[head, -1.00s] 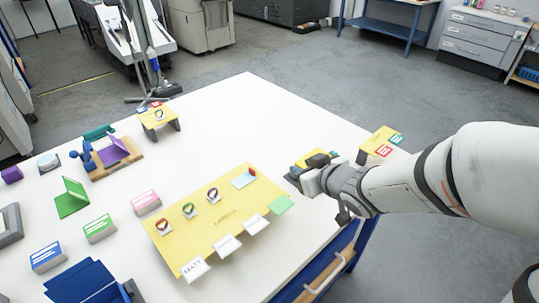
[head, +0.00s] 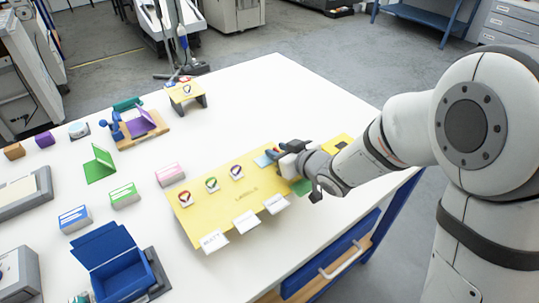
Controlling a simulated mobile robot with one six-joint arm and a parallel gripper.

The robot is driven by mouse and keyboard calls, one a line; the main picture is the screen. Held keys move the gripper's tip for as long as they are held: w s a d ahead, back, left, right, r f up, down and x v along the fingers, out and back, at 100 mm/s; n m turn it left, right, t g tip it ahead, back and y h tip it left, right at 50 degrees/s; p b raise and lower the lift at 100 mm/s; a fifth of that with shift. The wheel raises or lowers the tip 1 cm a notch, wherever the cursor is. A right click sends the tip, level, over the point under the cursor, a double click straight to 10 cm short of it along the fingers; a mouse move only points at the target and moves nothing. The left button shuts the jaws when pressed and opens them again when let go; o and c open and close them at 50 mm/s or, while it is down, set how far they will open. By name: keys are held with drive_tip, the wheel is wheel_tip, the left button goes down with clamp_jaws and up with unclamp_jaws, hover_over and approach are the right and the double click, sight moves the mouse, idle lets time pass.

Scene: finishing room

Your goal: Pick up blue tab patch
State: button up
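A light blue tab patch (head: 262,161) lies near the far right corner of the yellow labels sheet (head: 222,223). My gripper (head: 273,155) is low over that corner, right beside the patch, and hides part of it. Whether the fingers touch the patch, or are open or shut, is too small and covered to tell. A green tab (head: 302,187) shows partly at the sheet's right edge, under my wrist.
An open blue box (head: 120,273) stands front left. A small yellow stand (head: 186,92) is at the back.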

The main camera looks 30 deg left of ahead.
clamp_jaws()
idle(0.5)
drive_tip(key=shift+r, duration=0.15)
